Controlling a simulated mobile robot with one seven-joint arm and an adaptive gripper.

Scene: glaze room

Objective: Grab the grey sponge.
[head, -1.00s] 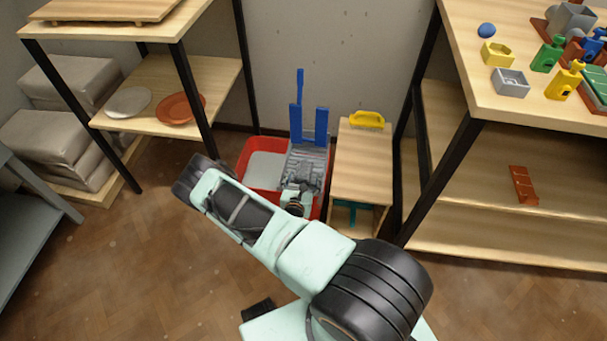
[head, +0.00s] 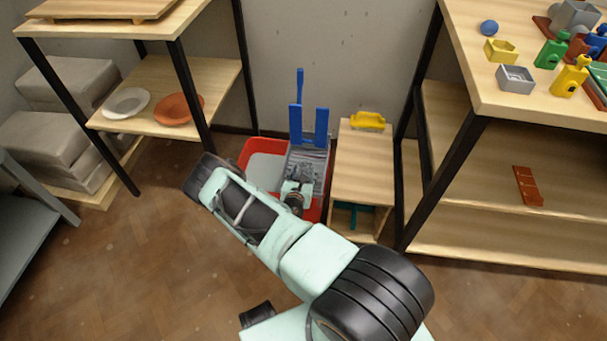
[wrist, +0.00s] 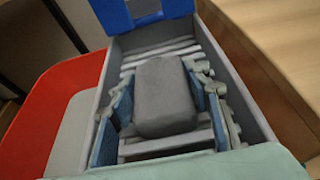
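The grey sponge (wrist: 165,97) is a rounded grey block inside a grey wringer box (wrist: 262,118) with slats, seen in the wrist view. My gripper (wrist: 164,112) is open, with a blue-padded finger on each side of the sponge. A gap shows on the left; on the right the finger is very close, and I cannot tell if it touches. In the head view, my gripper (head: 301,178) reaches down into the wringer box (head: 318,158), and I cannot make out the sponge clearly there.
The wringer sits on a red bucket (head: 247,152) with blue uprights (head: 321,125) behind. A wooden cabinet (head: 362,165) with a yellow item (head: 368,121) stands close on the right. Shelves flank both sides. The floor (head: 130,265) in front is open.

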